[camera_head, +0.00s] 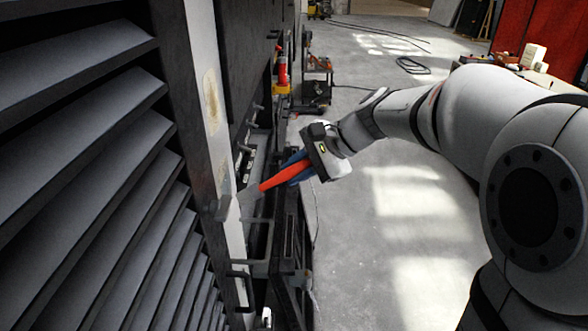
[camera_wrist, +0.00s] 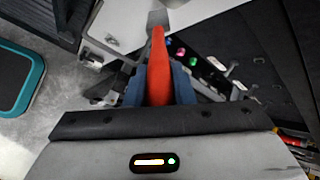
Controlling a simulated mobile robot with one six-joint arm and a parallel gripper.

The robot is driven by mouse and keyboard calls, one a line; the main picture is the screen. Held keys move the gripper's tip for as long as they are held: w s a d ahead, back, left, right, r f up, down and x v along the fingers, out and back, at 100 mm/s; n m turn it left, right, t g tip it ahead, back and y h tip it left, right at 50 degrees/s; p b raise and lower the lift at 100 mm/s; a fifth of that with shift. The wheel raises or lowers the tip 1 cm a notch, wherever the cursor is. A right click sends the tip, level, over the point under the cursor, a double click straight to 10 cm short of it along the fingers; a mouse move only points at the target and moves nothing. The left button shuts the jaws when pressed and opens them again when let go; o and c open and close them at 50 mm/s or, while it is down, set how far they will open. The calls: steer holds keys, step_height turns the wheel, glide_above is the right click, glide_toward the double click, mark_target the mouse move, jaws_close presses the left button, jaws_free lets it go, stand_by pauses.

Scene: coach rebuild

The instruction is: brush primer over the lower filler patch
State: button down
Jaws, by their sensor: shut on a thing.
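The brush has an orange-red handle (camera_head: 278,178) and a grey head near the pale upright strip (camera_head: 201,60) of the coach side. My gripper (camera_head: 298,170) is shut on the handle with blue fingers. In the wrist view the red handle (camera_wrist: 158,68) lies between the blue fingers (camera_wrist: 159,88), with its grey end over a whitish surface (camera_wrist: 124,22). A beige filler patch (camera_head: 211,102) shows higher on the strip. A fainter patch (camera_head: 221,175) seems to lie just above the brush head. I cannot tell whether the bristles touch the strip.
Dark louvres (camera_head: 85,190) fill the left. Metal brackets and rails (camera_head: 262,268) stick out below the brush. A red and yellow item (camera_head: 282,78) and a trolley (camera_head: 317,82) stand farther along.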

steer(key=shift+a, duration=0.5)
